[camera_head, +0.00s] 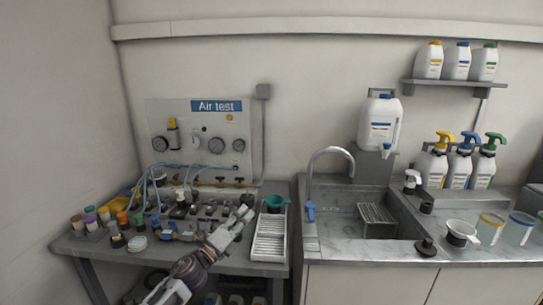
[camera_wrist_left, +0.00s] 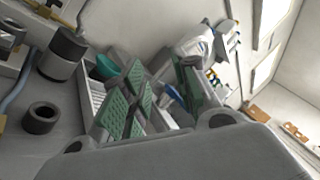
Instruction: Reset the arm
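My left arm comes in from the bottom of the head view. Its left gripper (camera_head: 243,213) is above the left bench, just left of the white ribbed tray (camera_head: 270,246). In the left wrist view the two fingers with green pads (camera_wrist_left: 163,98) stand apart, with a gap between them. Nothing is seen held in the gap. My right arm and gripper are not in view.
The bench holds several small fittings, coloured-cap bottles and a green funnel (camera_head: 275,201) near the gripper. The Air test panel (camera_head: 200,135) stands behind. A sink with a tall faucet (camera_head: 330,155) is to the right.

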